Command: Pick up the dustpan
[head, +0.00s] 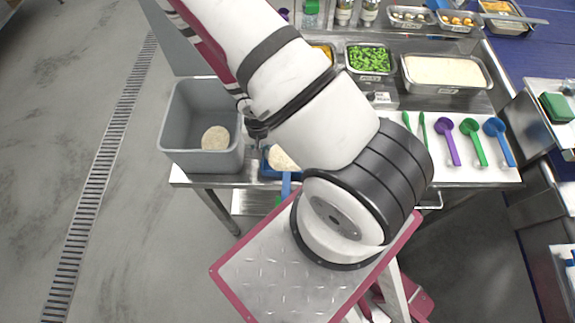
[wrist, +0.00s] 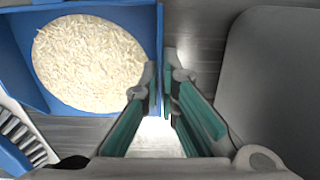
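The blue dustpan (wrist: 80,9) holds a round mound of pale rice (wrist: 88,62) in the wrist view. In the head view, part of the dustpan (head: 267,166) and some rice (head: 282,158) show at the table's front edge, partly behind my arm. A blue handle (head: 286,186) points toward me. My gripper (wrist: 160,72) has its teal-padded fingers close together, one on each side of the dustpan's right wall in the wrist view. It looks shut on that wall.
A grey bin (head: 172,120) with a little rice stands left of the dustpan. Purple (head: 447,140), green (head: 473,141) and blue (head: 499,141) scoops lie on a white mat at right. Food trays (head: 445,90) stand behind. The floor at left is clear.

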